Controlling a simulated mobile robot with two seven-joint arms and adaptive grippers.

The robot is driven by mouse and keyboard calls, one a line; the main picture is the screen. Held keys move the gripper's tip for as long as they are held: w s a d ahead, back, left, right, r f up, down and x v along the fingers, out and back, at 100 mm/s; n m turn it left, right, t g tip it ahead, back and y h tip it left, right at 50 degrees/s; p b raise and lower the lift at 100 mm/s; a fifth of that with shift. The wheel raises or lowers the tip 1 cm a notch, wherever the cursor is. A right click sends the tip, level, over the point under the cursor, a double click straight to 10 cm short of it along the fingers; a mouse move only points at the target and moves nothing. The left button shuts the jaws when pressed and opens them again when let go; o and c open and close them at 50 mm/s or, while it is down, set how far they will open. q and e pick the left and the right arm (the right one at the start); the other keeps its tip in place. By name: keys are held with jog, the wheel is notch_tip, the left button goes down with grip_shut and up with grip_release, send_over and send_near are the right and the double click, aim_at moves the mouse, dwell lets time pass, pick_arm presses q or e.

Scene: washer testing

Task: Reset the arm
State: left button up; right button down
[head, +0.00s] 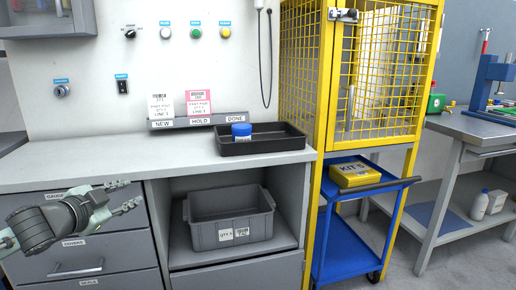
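My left arm comes in from the left edge in the head view. Its gripper (133,192) hangs in front of the grey drawers (75,245), below the counter's front edge. Its two fingers are spread apart, pointing right, with nothing between them. My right arm and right gripper are not in view.
The grey counter (60,174) holds a black tray (290,143) with a blue-lidded jar (241,131), beside a NEW/HOLD/DONE card rack (200,121). A grey bin (231,207) sits in the open shelf below. A yellow mesh cage (325,100) and blue cart (345,227) stand right. The counter's left part is clear.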

pick_arm(q)
jog(key=s+d+f+n+g+y, duration=0.15)
jog(key=s+f, duration=0.25)
jog(key=f, duration=0.4)
jog(key=s+d+f+n+g, duration=0.1)
jog(key=s+f+n+g, duration=0.15)
jog(key=f, duration=0.55)
jog(key=s+d+f+n+g+y, duration=0.1)
jog(key=s+d+f, duration=0.1)
jog(key=s+f, duration=0.45)
jog(key=s+d+f+n+g+p, duration=0.1)
jog(key=s+f+n+g, duration=0.3)
jog(key=s+f, duration=1.3)
jog(key=s+d+g, duration=0.1)
jog(key=s+g, duration=0.1)
jog(key=shift+s+d+g, duration=0.15)
jog(key=shift+s+g, duration=0.05)
jog(key=shift+g, duration=0.1)
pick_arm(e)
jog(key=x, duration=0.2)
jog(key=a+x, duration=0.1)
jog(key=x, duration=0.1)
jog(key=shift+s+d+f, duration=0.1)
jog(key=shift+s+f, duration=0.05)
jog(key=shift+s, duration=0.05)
pick_arm(q)
jog(key=shift+y, duration=0.25)
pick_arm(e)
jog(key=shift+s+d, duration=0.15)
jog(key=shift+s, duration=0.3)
